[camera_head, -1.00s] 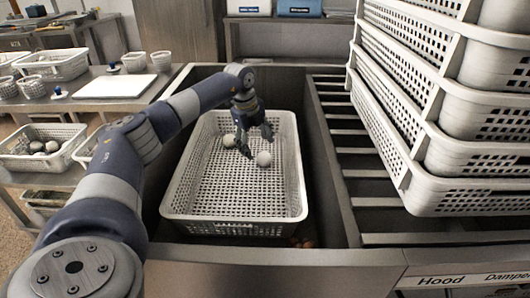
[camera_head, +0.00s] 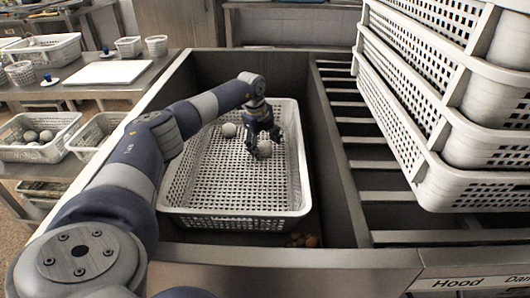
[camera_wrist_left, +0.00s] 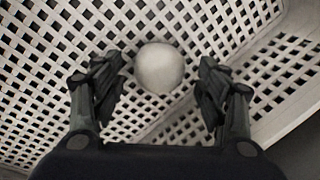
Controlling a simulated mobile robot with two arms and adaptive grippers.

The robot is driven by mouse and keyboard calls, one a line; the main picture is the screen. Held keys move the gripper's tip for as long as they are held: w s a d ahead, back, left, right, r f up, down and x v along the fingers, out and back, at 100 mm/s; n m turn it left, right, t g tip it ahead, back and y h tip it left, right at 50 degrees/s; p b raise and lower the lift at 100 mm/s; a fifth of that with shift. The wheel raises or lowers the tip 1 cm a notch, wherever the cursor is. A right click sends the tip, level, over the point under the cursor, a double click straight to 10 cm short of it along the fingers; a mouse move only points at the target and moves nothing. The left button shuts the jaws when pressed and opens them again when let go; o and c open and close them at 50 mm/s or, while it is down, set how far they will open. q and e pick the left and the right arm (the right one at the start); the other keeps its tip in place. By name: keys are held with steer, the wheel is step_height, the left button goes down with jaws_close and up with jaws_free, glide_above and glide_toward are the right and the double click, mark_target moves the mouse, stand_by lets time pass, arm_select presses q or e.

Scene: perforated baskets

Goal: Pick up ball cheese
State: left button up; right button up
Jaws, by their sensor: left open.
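A white ball cheese (camera_head: 264,149) lies in the white perforated basket (camera_head: 235,213) inside the dark metal sink. In the left wrist view the ball (camera_wrist_left: 159,67) sits between and just beyond the two fingertips. The left gripper also shows in the left wrist view (camera_wrist_left: 160,85), with clear gaps between the fingers and the ball. My right gripper is not in view.
The sink wall (camera_head: 325,150) and a slatted metal rack (camera_head: 365,167) lie right of the basket. Stacked white baskets (camera_head: 440,120) stand on the right. Reddish-brown round items (camera_head: 304,240) lie in the sink by the basket's front corner. Side baskets (camera_head: 38,151) stand at left.

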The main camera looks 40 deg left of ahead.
arm_select(q)
steer(key=shift+x, duration=0.8)
steer(key=shift+s+r, duration=0.1)
steer(key=c, duration=1.2)
steer(key=shift+o, duration=0.2)
